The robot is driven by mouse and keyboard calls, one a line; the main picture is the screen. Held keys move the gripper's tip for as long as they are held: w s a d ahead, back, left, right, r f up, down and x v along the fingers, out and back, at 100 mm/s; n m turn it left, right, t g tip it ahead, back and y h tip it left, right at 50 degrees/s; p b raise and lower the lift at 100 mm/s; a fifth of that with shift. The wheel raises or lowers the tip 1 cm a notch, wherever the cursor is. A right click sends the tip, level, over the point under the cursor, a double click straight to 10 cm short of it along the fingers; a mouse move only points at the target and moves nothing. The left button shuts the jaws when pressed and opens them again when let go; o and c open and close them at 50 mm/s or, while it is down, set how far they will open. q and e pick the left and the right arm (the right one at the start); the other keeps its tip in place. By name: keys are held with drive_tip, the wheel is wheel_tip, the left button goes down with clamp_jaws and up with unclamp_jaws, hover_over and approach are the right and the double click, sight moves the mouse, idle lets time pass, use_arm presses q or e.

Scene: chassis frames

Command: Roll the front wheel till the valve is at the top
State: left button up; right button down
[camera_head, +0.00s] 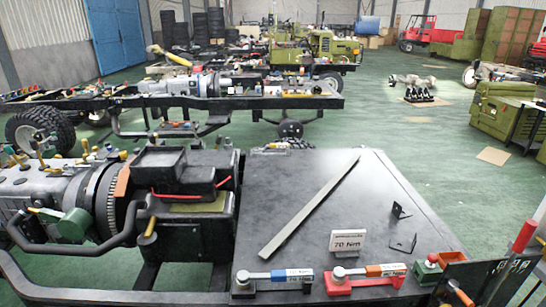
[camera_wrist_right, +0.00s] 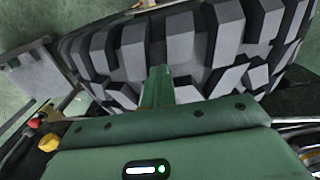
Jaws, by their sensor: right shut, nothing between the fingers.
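In the right wrist view a large black tyre (camera_wrist_right: 190,45) with chunky grey-faced tread blocks fills the upper part. My right gripper (camera_wrist_right: 158,85) shows there as a green body with narrow green fingers, shut and empty. Its fingers lie in front of the tread near the tyre's lower edge; I cannot tell whether they touch it. No valve shows in either view, and the wheel's side face is hidden. My left gripper is not in view.
In the head view the dark plate (camera_head: 310,190) carries a long grey strip (camera_head: 310,205), a "70 Nm" sign (camera_head: 347,242), a blue-marked wrench (camera_head: 275,278), a red-based wrench (camera_head: 365,277) and brackets. An engine (camera_head: 80,195) stands left. Green floor (camera_head: 440,150) is open at right.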

drive_tip(key=shift+s+d+f, duration=0.15)
drive_tip(key=shift+d+f, duration=0.05)
drive_tip(key=shift+d, duration=0.45)
drive_tip(key=shift+s+d+f, duration=0.1)
drive_tip(key=shift+d+f, duration=0.1)
drive_tip(key=shift+d, duration=0.45)
drive_tip(key=shift+w+r+p, duration=0.2)
drive_tip(key=shift+r+p, duration=0.4)
drive_tip(key=shift+p, duration=0.2)
wheel_tip(320, 180, up, 7)
drive_tip(key=p, duration=0.7)
drive_tip(key=shift+w, duration=0.1)
